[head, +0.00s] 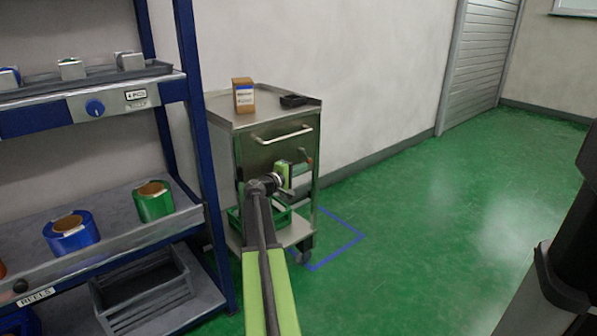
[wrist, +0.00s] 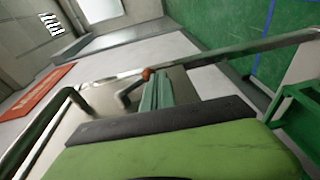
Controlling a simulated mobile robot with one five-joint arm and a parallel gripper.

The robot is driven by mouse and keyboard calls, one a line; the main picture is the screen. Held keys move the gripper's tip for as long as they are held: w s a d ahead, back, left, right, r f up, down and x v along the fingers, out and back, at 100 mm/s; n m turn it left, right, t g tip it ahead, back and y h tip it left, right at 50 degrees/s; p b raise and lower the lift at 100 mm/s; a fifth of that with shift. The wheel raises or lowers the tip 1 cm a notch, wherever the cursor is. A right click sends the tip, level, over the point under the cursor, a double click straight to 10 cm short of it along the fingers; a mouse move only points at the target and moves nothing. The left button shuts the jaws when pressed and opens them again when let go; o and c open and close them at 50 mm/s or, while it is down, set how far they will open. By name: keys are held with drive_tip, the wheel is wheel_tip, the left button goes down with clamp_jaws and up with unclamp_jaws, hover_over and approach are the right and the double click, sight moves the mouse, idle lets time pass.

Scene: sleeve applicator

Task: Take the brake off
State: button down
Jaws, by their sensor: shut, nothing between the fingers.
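A steel trolley (head: 277,150) with a drawer and a bar handle (head: 284,135) stands against the wall. A dark caster (head: 305,256) shows at its front right foot. It is too small to make out a brake pedal or its position. My gripper (head: 303,169) is in front of the trolley, below the drawer handle and well above the caster. It is shut and empty. In the wrist view my gripper (wrist: 152,90) shows past the green housing, with an orange-red tip near it.
A blue-framed rack (head: 190,110) with reels stands at the left. On the trolley top are a cardboard box (head: 243,95) and a black tray (head: 295,101). A green crate (head: 281,214) sits on its lower shelf. Blue tape (head: 345,246) marks the floor; the green floor right of it is clear.

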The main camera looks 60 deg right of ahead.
idle(0.3)
drive_tip(key=w+a+f+b, duration=0.1)
drive_tip(key=a+f+b, duration=0.1)
drive_tip(key=a, duration=0.4)
drive_tip(key=w+a+f+b, duration=0.1)
drive_tip(key=a+f+b, duration=0.1)
drive_tip(key=a, duration=0.5)
drive_tip(key=shift+w+f, duration=0.2)
drive_tip(key=shift+w, duration=0.1)
drive_tip(key=w+a+f+t+y+p, duration=0.1)
drive_tip(key=w+a+f+y+p, duration=0.2)
drive_tip(key=a, duration=0.7)
drive_tip(key=w+a+f+t+y+p, duration=0.1)
drive_tip(key=w+a+t+y+p, duration=0.15)
drive_tip(key=w+a, duration=0.45)
drive_tip(key=w+a+f+y+p, duration=0.2)
drive_tip(key=w+a+y+p, duration=0.15)
drive_tip(key=a, duration=0.85)
drive_tip(key=s+a+n+y+p, duration=0.2)
drive_tip(key=a+y+p, duration=0.4)
drive_tip(key=a, duration=3)
drive_tip(key=shift+s+a+f+n+y, duration=0.15)
drive_tip(key=shift+a+f+n+y, duration=0.15)
drive_tip(key=shift+y, duration=0.7)
